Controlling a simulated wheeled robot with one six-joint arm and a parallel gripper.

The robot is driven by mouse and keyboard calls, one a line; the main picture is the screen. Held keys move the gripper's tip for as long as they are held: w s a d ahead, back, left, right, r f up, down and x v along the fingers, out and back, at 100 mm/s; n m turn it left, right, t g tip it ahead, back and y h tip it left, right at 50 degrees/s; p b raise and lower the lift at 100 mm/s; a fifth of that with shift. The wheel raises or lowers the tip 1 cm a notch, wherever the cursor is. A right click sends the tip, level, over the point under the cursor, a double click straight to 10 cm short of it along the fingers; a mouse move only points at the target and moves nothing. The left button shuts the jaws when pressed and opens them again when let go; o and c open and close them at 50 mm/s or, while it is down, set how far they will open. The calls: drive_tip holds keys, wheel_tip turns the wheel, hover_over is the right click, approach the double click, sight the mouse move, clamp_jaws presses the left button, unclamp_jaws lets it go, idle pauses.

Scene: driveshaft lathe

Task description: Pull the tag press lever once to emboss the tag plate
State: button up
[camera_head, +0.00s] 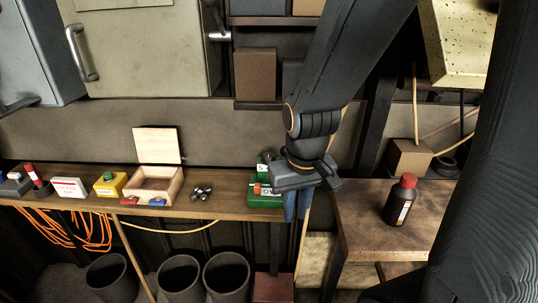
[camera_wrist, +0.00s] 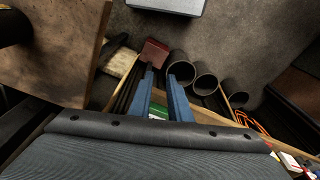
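A green device (camera_head: 262,202) stands at the right end of the wooden shelf, with a small orange part and a white label on it. It may be the tag press; my arm partly covers it, and I cannot make out its lever or a tag plate. My gripper (camera_head: 296,213) points down just right of the device, in front of the shelf end. In the wrist view, its two blue fingers (camera_wrist: 160,76) are apart with nothing held between them.
The shelf (camera_head: 225,205) also carries an open wooden box (camera_head: 157,183), a yellow button box (camera_head: 110,185) and small metal parts (camera_head: 201,193). A brown bottle (camera_head: 400,200) stands on the right table (camera_head: 365,235). Dark bins (camera_head: 226,275) stand below the shelf.

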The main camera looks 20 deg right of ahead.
clamp_jaws()
idle(1.4)
